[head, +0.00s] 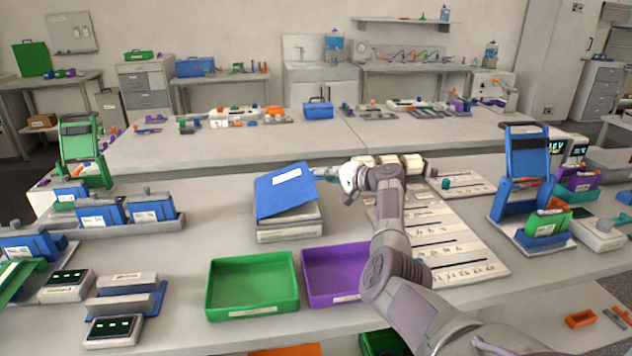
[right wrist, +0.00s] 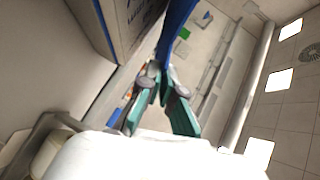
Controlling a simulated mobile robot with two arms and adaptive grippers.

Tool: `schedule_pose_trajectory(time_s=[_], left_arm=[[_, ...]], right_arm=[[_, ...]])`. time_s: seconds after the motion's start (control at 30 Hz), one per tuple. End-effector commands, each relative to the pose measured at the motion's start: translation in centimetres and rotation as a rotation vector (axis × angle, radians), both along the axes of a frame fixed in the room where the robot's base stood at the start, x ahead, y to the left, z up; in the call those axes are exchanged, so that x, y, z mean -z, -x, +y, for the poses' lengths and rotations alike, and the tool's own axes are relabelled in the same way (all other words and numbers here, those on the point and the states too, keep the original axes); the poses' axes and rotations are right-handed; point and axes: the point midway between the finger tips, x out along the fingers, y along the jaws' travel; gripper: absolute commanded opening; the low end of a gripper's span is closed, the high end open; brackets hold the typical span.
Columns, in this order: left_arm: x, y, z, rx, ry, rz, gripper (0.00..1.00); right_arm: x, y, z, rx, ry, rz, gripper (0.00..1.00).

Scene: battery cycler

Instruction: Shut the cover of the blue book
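The blue book lies on the front table, left of my right arm in the head view. Its blue cover (head: 285,192) has a white label and is tilted up over the pale page block (head: 290,230), leaving a gap between them. My right gripper (head: 332,175) is at the cover's upper right edge. In the right wrist view the cover (right wrist: 178,22) shows as a narrow blue strip running down between the teal fingertips (right wrist: 160,76), which are closed together on its edge. My left gripper is not in view.
A green tray (head: 252,311) and a purple tray (head: 318,292) stand in front of the book. A white labelled board (head: 455,250) lies right of my arm. Blue holders (head: 100,213) stand at left, a blue stand (head: 525,158) at right. Bare table lies left of the book.

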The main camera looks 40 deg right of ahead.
Motion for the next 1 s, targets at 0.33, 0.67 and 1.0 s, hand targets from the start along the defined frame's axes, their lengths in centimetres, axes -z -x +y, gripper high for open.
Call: schedule_pose_trajectory(time_s=[0.33,0.67,1.0], left_arm=[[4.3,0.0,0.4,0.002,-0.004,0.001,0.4],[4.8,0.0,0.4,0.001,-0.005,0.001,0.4],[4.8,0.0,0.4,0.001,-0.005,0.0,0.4]], right_arm=[[3.6,0.3,-0.5,-0.006,-0.047,-0.024,0.0],[4.0,0.3,-0.5,-0.006,-0.045,-0.021,0.0],[4.0,0.3,-0.5,-0.006,-0.045,-0.021,0.17]])
